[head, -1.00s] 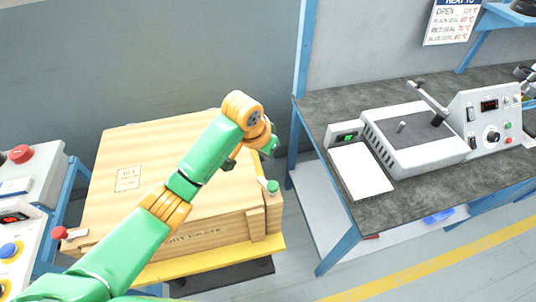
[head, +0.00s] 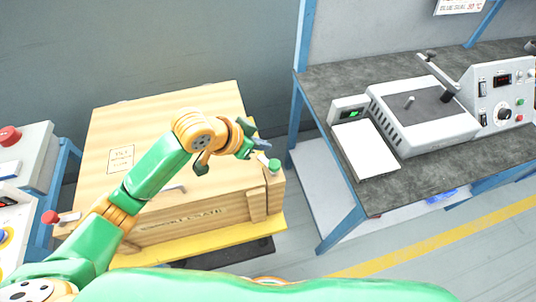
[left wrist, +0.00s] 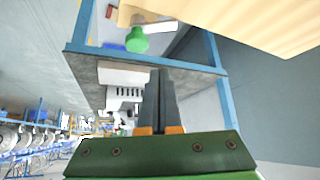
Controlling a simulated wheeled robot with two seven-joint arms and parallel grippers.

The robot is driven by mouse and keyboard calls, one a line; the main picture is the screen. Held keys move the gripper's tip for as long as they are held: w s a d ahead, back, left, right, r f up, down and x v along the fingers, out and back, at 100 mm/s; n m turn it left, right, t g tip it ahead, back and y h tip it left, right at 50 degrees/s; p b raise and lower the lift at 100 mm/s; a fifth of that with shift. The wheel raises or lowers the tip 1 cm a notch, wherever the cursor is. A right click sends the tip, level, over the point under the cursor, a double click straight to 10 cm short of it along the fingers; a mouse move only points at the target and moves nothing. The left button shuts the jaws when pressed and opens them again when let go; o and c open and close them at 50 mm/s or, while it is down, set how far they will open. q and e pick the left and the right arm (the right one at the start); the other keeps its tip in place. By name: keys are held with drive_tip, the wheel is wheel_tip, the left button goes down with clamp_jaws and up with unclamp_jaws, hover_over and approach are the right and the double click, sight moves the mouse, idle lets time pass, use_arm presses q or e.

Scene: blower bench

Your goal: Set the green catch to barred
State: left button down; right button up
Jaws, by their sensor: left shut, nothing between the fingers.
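The green catch (head: 273,165) is a green knob on a pale lever at the right end of the wooden crate's top (head: 100,120). It also shows in the left wrist view (left wrist: 136,40), up and left of the fingers. A red catch (head: 52,217) is at the crate's left end. My left gripper (head: 262,146) is just behind and left of the green knob, shut and empty. In the left wrist view its fingertips (left wrist: 160,75) are together. I cannot tell whether it touches the catch. My right gripper is not in view.
A bench (head: 400,180) with a grey machine (head: 420,110) and a white pad (head: 358,150) stands to the right. A control panel with a red button (head: 9,136) is at the left. A gap of floor lies between crate and bench.

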sight(267, 160)
use_arm(q)
drive_tip(key=x, duration=1)
drive_tip(key=s+a+p, duration=0.2)
drive_tip(key=s+a, duration=0.1)
drive_tip(key=shift+a, duration=0.15)
drive_tip(key=shift+w, duration=0.1)
drive_tip(key=shift+f, duration=0.1)
drive_tip(key=shift+w, duration=0.15)
